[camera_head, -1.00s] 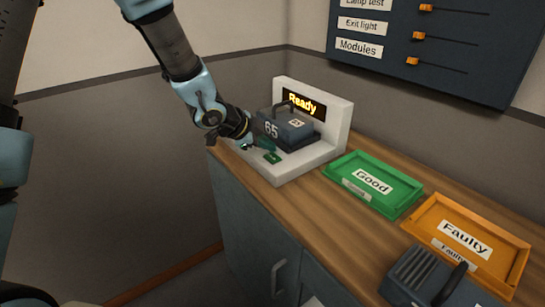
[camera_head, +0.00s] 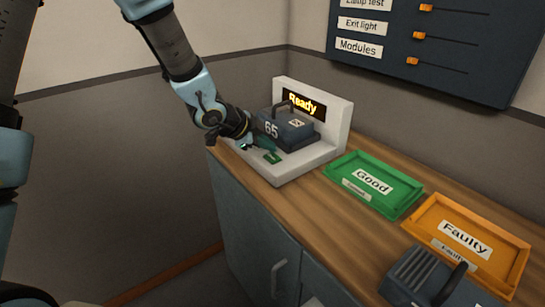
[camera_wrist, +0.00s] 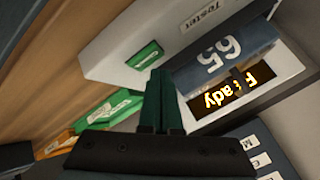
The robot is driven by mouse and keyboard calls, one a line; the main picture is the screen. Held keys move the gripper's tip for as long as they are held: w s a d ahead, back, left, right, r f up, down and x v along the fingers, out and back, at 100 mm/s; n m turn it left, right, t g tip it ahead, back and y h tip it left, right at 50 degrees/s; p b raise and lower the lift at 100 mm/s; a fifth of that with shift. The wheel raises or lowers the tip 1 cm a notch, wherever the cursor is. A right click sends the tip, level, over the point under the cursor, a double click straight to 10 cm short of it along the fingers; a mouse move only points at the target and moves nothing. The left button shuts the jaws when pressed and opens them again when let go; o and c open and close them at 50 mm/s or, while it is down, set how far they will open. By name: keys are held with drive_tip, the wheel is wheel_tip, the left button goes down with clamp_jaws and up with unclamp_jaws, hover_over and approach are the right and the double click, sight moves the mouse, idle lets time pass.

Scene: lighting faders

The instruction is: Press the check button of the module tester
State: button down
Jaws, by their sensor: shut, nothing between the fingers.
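The white module tester (camera_head: 334,122) stands at the far left end of the counter, with a lit display (camera_head: 303,105) reading "Ready". My gripper (camera_head: 273,149) is shut and empty, just above and behind the button in the head view. In the wrist view the dark green fingertips (camera_wrist: 160,72) are close to the button. I cannot tell whether they touch it.
A green tray (camera_head: 343,187) labelled Good and an orange tray (camera_head: 423,213) labelled Faulty stand to the right. Another dark module (camera_head: 420,275) is at the front right. A dark panel with orange sliders (camera_head: 440,45) hangs on the wall.

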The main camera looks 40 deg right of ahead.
sight(268, 157)
drive_tip(key=shift+f, duration=0.1)
drive_tip(key=shift+f+b, duration=0.3)
drive_tip(key=shift+b, duration=0.05)
drive_tip(key=shift+f+b, duration=0.3)
drive_tip(key=shift+f, duration=0.05)
idle(0.5)
idle(0.4)
drive_tip(key=shift+r+p, duration=0.7)
drive_tip(key=shift+r, duration=0.05)
wheel_tip(268, 157, up, 5)
drive_tip(key=p, duration=0.4)
drive_tip(key=shift+r+p, duration=0.1)
drive_tip(key=shift+p, duration=0.25)
idle(0.4)
